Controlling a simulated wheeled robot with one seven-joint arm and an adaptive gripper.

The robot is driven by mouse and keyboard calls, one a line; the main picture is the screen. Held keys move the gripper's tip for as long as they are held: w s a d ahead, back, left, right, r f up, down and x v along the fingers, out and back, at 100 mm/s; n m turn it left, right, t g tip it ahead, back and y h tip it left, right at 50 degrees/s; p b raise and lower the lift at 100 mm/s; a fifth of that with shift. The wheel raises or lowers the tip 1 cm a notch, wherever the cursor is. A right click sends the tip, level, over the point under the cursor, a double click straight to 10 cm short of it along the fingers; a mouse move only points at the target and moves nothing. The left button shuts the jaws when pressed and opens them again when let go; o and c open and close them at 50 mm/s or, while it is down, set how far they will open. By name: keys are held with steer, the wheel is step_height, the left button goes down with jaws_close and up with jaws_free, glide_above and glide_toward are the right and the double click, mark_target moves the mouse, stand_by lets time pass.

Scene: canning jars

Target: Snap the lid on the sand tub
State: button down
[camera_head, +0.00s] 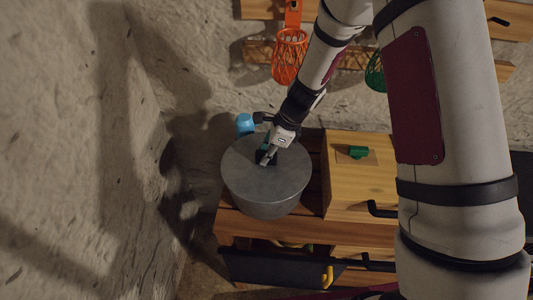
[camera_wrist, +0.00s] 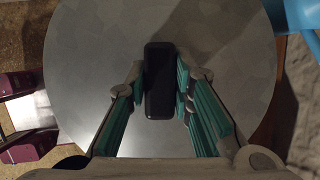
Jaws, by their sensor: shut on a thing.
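The lid (camera_head: 240,165) is a round grey metal disc with a black handle (camera_wrist: 159,60) in its middle. It lies over the mouth of the grey sand tub (camera_head: 262,211), at the left of the wooden bench, and looks roughly level. I cannot tell whether the lid is fully seated on the rim. My gripper (camera_head: 267,156) comes down from above and is shut on the lid's handle. In the wrist view its green-padded fingers (camera_wrist: 160,95) stand on either side of the handle. The lid (camera_wrist: 90,60) hides the tub there.
A blue object (camera_head: 245,123) stands just behind the tub. A wooden box (camera_head: 345,190) with a small green block (camera_head: 358,152) on top is to the right. An orange basket (camera_head: 290,58) and a green basket (camera_head: 375,72) hang on the wall behind. The rough wall (camera_head: 70,150) is at left.

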stand_by(0.4)
steer(key=c, duration=1.3)
jaws_free()
steer(key=o, duration=0.5)
steer(key=shift+c, duration=0.2)
steer(key=shift+r+p, duration=1.2)
steer(key=shift+r, duration=2.3)
